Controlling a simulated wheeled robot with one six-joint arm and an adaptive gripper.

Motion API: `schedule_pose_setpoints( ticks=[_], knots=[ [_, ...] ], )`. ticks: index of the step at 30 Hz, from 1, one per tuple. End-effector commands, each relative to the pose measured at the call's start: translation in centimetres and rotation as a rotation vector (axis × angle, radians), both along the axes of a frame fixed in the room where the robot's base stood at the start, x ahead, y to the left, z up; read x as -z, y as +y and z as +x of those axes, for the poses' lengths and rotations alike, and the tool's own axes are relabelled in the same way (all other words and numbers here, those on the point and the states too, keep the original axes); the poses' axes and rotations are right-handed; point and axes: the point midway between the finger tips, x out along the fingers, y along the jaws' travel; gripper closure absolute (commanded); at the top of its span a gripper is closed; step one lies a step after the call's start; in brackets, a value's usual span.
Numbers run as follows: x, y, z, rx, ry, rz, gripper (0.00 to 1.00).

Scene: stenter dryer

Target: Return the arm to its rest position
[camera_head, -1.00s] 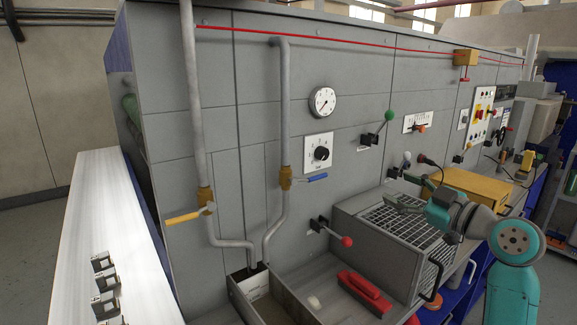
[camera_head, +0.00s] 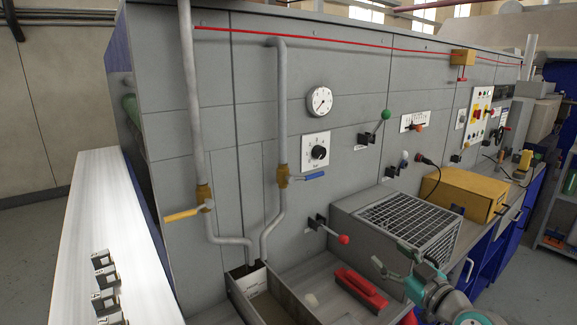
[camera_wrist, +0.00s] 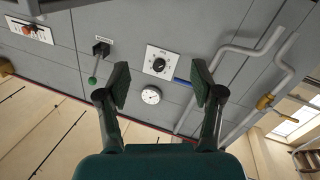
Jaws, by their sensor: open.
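My gripper (camera_head: 400,262) is at the lower right of the head view, in front of the grey box with the grille top (camera_head: 400,222). In the wrist view my gripper (camera_wrist: 162,85) has its two dark fingers spread wide with nothing between them. The wrist picture is turned over, and the grey machine panel (camera_wrist: 215,25) lies beyond the fingers. A round gauge (camera_wrist: 151,95) and a black rotary knob (camera_wrist: 159,65) show in the gap, apart from the fingers. Part of my arm is cut off by the bottom edge of the head view.
A yellow box (camera_head: 462,193) stands to the right. A lever with a green ball (camera_head: 386,114) sticks out from the panel above.

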Motion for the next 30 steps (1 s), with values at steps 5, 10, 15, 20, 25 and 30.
schedule_pose_setpoints(
  ticks=[5, 10, 15, 20, 25, 30],
  knots=[
    [7.0, 0.8, -3.3, 0.082, 0.07, 0.077, 0.33],
    [12.5, 1.4, -7.0, 0.16, 0.122, 0.132, 0.33],
    [17.2, 2.0, -11.5, 0.232, 0.166, 0.175, 0.33],
    [20.8, 2.4, -16.2, 0.293, 0.201, 0.205, 0.33],
    [23.7, 2.9, -21.6, 0.351, 0.232, 0.224, 0.33],
    [25.6, 3.4, -27.2, 0.397, 0.254, 0.234, 0.33]
  ],
)
